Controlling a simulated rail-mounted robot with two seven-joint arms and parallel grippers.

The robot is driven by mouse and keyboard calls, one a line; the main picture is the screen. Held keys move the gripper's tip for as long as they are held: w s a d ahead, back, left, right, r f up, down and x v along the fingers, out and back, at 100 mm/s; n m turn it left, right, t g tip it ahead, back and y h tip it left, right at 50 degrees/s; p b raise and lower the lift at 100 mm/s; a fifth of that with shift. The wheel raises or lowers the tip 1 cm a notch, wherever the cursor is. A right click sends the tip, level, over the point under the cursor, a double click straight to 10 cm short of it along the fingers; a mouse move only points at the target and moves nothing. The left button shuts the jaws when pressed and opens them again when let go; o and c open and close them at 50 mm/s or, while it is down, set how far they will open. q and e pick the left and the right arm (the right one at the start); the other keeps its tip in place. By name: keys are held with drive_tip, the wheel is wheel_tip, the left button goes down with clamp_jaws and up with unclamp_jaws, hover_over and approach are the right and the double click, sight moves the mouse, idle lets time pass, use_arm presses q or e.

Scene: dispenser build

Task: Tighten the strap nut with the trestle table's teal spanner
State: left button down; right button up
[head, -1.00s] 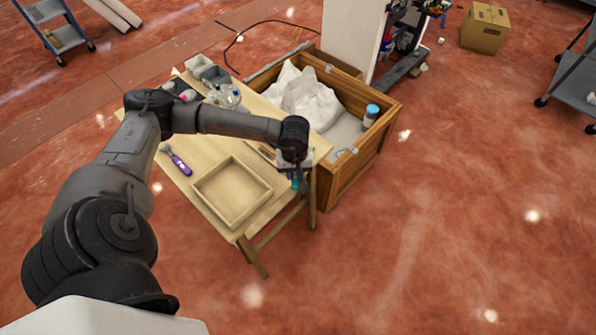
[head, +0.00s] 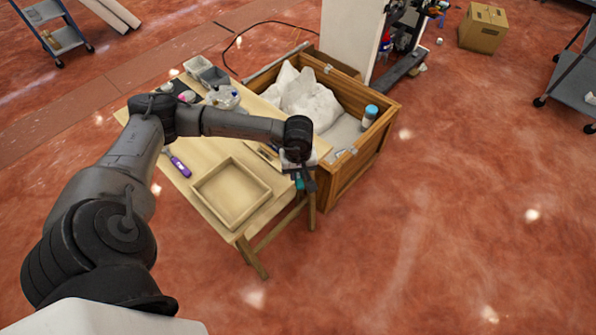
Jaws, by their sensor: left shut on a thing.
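The wooden trestle table (head: 215,227) stands in the middle of the head view. My left gripper (head: 299,180) hangs at the table's right edge, pointing down. It is shut on a small teal thing, which I take to be the teal spanner (head: 299,184); only a little of it shows below the fingers. The strap nut cannot be made out in this view. My right gripper is not in view.
A shallow wooden tray (head: 232,192) and a purple-handled tool (head: 178,164) lie on the table. Grey bins (head: 213,77) stand at its far end. An open wooden crate (head: 347,177) with white sacking (head: 305,93) and a blue-capped bottle (head: 370,115) adjoins the table.

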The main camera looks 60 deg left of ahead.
use_arm(q)
drive_tip(key=shift+r+p, duration=0.75)
drive_tip(key=shift+r, duration=0.65)
drive_tip(key=shift+r+p, duration=0.3)
drive_tip(key=shift+r, duration=0.25)
